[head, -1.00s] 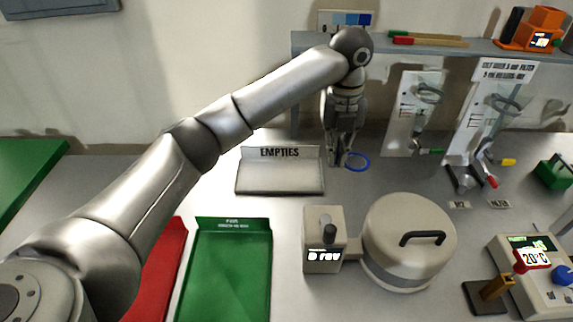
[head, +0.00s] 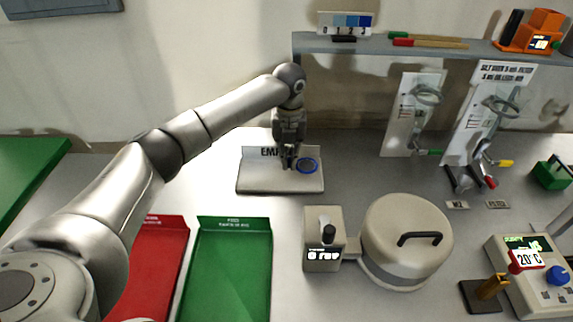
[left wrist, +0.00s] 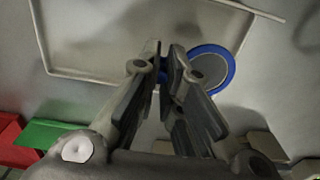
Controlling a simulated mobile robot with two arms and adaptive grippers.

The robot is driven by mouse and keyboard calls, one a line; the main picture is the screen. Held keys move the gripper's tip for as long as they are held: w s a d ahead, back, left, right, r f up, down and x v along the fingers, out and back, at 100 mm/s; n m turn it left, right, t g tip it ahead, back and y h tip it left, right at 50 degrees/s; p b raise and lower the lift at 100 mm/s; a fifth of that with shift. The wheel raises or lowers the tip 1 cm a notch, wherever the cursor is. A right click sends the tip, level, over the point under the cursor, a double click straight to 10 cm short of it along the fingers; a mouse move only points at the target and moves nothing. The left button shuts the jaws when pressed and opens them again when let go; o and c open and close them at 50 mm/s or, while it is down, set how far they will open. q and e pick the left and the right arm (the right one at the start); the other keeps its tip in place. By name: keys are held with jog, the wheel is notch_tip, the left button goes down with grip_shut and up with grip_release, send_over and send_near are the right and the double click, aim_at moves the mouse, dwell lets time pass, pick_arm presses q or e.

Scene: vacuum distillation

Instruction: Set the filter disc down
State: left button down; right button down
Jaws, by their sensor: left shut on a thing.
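The filter disc (head: 307,166) is a thin grey disc with a blue rim. My left gripper (head: 290,162) is shut on its edge, with the disc sticking out to the right of the fingers. In the head view it is in front of the tray marked EMPTIES (head: 250,183). In the left wrist view the disc (left wrist: 210,68) shows beside the fingertips (left wrist: 166,75), over the pale tray (left wrist: 95,70). I cannot tell whether the disc touches the tray. My right gripper is not in view.
A red tray (head: 160,270) and a green tray (head: 230,275) lie in front. A round lidded pot (head: 405,240) with a control box (head: 322,245) stands right of them. Glassware on white boards (head: 412,110) stands at the back right, below a grey shelf (head: 370,44).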

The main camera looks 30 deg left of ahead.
pick_arm(q)
jog(key=shift+a+f, duration=0.3)
notch_tip(320, 180, down, 3)
jog(key=shift+a+r, duration=0.1)
jog(key=shift+r, duration=0.1)
jog(key=shift+f, duration=0.4)
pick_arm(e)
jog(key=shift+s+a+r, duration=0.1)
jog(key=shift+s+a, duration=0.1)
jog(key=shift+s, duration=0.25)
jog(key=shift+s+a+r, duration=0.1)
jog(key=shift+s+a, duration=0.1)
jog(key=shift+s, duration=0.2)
pick_arm(q)
jog(key=shift+f, duration=0.1)
jog(key=c, duration=1.6)
grip_release()
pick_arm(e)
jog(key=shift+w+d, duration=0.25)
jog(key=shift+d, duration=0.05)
